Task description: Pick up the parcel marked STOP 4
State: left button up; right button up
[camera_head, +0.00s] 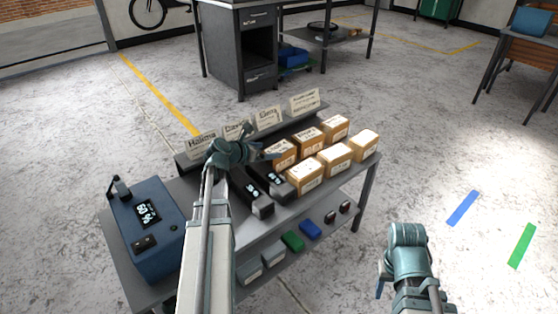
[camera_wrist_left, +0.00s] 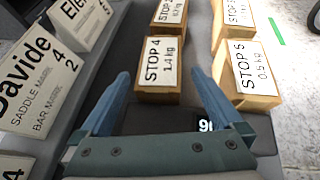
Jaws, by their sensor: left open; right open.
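The parcel marked STOP 4, 1.4 kg (camera_wrist_left: 160,65) is a small cardboard box with a white label. In the head view it appears to be the near-left box of the back row (camera_head: 283,152), partly behind my left gripper. My left gripper (camera_head: 264,153) is open and empty. In the left wrist view its two blue fingers (camera_wrist_left: 159,75) stand to either side of the parcel's near end; I cannot tell how far above it they are. My right gripper (camera_head: 384,275) is open and empty, low at the right, away from the cart.
The STOP 5 parcel (camera_wrist_left: 250,70) stands right of STOP 4, with another box behind it. Name cards (camera_head: 268,117) line the cart's back edge. Dark battery-like blocks (camera_head: 252,190) and a blue box with a display (camera_head: 147,229) share the top.

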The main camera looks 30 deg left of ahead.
aim_at(278, 149)
pick_arm(q)
jog(key=b+x, duration=0.2)
jog(key=x, duration=0.3)
jog(key=shift+w+f+b, duration=0.2)
jog(key=shift+w+b, duration=0.05)
jog(key=shift+b, duration=0.15)
jog(key=shift+r, duration=0.1)
grip_shut()
